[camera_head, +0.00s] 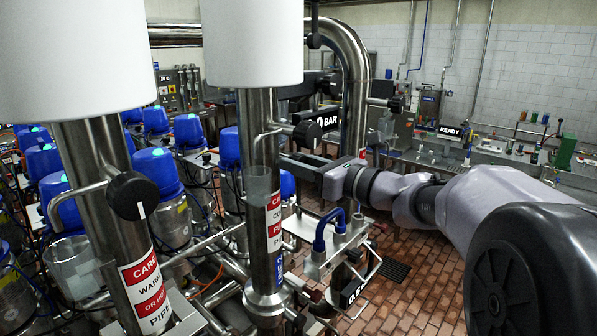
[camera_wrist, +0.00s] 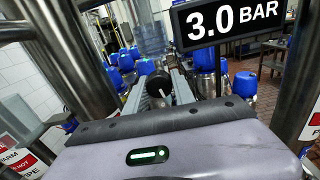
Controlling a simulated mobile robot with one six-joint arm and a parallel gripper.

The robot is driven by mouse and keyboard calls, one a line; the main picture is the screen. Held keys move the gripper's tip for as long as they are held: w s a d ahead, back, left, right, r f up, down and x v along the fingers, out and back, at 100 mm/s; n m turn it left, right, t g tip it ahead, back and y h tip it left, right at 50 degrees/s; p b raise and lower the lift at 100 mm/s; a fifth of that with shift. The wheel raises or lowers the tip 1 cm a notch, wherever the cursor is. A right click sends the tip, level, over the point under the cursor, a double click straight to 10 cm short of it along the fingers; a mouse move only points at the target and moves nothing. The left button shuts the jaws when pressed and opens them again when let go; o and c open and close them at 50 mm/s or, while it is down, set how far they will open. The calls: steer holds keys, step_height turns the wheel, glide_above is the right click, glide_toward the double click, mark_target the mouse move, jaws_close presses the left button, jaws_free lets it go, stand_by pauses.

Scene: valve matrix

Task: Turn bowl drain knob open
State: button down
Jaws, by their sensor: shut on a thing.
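My gripper (camera_head: 290,163) reaches in from the right at the near steel pipe, and its fingertips are partly hidden there in the head view. In the wrist view my gripper (camera_wrist: 160,98) is shut on a black round knob (camera_wrist: 158,82) with a white pointer mark. The knob sits between the grey fingers, straight ahead of the wrist. The pointer appears tilted to the lower right. No label naming this knob as the bowl drain is readable.
Steel pipes with red-and-white warning labels stand close by, one at far left (camera_head: 95,170) and one in the middle (camera_head: 258,240). Other black knobs show at left (camera_head: 132,195) and centre (camera_head: 307,134). Blue-capped units crowd the left.

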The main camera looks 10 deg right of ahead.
steer(key=n+b, duration=0.1)
steer(key=b, duration=0.1)
steer(key=n+b, duration=0.2)
steer(key=shift+f+n, duration=0.3)
steer(key=n+b, duration=0.4)
steer(key=b, duration=0.1)
steer(key=shift+w+d+n, duration=0.1)
steer(key=shift+n, duration=0.2)
steer(key=n+b, duration=0.5)
steer(key=shift+r, duration=0.15)
steer(key=shift+r+n+b, duration=0.15)
steer(key=shift+n+b, duration=0.9)
steer(key=shift+n, duration=0.05)
steer(key=shift+r, duration=0.1)
steer(key=c, duration=1.1)
jaws_free()
steer(key=shift+o, duration=0.2)
